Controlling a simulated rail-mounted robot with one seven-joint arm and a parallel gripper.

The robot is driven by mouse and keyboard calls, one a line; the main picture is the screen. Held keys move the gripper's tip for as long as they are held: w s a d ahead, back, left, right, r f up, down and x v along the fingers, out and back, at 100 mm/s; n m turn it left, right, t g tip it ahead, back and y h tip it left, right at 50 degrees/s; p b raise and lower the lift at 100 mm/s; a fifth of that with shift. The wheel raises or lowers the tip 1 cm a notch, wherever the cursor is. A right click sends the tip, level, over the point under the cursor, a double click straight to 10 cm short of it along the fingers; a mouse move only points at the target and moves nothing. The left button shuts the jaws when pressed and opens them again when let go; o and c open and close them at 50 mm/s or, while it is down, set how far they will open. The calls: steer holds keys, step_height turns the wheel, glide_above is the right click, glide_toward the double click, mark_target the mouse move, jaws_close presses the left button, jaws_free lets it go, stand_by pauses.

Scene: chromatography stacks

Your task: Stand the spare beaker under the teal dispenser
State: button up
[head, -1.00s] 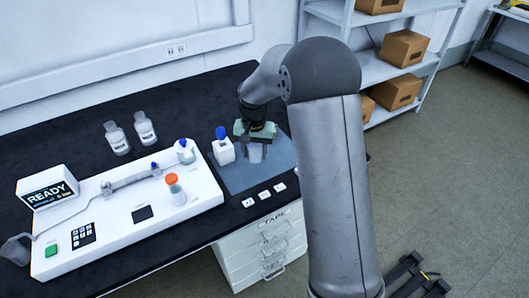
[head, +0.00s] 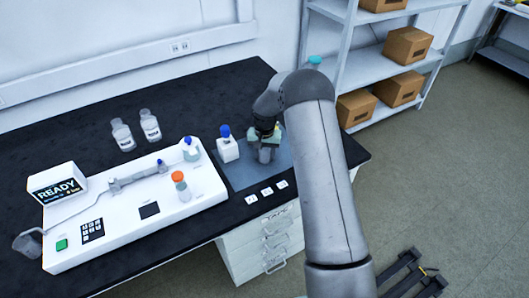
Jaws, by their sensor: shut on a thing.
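My gripper (head: 264,138), with pale green fingers, is shut on a clear grey beaker (head: 265,155) over the blue-grey mat (head: 240,175) at the bench's right. The beaker looks upright; I cannot tell whether its base touches the mat. A teal top (head: 314,60) shows just above my arm in front of the shelving; my arm hides what is below it, so I cannot tell whether it is the teal dispenser. A white bottle with a blue top (head: 227,148) stands on the mat just left of the beaker.
A long white instrument (head: 125,230) with a READY screen (head: 58,190) fills the bench's left front. Another beaker (head: 28,244) stands at its left end. Two clear bottles (head: 136,132) stand behind it. Small white labels (head: 267,191) line the mat's front. Shelving (head: 380,60) stands behind right.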

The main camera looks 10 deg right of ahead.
steer(key=shift+f, duration=0.2)
steer(key=o, duration=1)
steer(key=shift+r, duration=0.1)
